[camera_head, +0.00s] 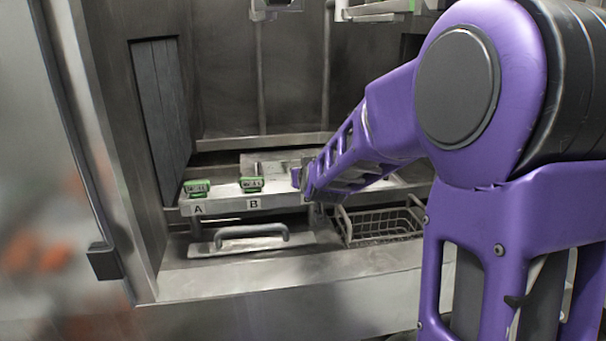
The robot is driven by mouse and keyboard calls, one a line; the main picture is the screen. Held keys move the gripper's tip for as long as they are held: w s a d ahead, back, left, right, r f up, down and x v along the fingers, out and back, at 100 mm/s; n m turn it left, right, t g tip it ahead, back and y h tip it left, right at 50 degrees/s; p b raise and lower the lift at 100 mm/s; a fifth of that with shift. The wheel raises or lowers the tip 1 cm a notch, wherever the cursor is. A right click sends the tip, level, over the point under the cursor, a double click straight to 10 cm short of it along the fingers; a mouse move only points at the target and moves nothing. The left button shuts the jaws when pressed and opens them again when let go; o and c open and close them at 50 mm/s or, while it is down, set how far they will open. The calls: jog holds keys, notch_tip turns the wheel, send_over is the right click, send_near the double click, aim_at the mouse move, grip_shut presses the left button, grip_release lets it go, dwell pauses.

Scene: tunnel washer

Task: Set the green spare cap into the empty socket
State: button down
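A pale metal ledge (225,206) carries positions marked A and B. A green-edged cap (197,188) sits at A and another green-edged cap (251,184) sits at B. My gripper (300,178) is over the ledge, to the right of B. Its fingers are small and partly hidden by the arm, so I cannot tell whether it is open or holds anything. My purple arm covers the ledge right of B. I see no empty socket and no cap that I can pick out as the spare.
A wire basket (380,226) stands right of centre below the ledge; I see nothing in it. A grey handle (250,236) sticks up from a plate at its left. A metal door frame (88,150) bounds the left.

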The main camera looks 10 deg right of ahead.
jog(key=c, duration=0.7)
grip_release()
jog(key=shift+s, duration=0.1)
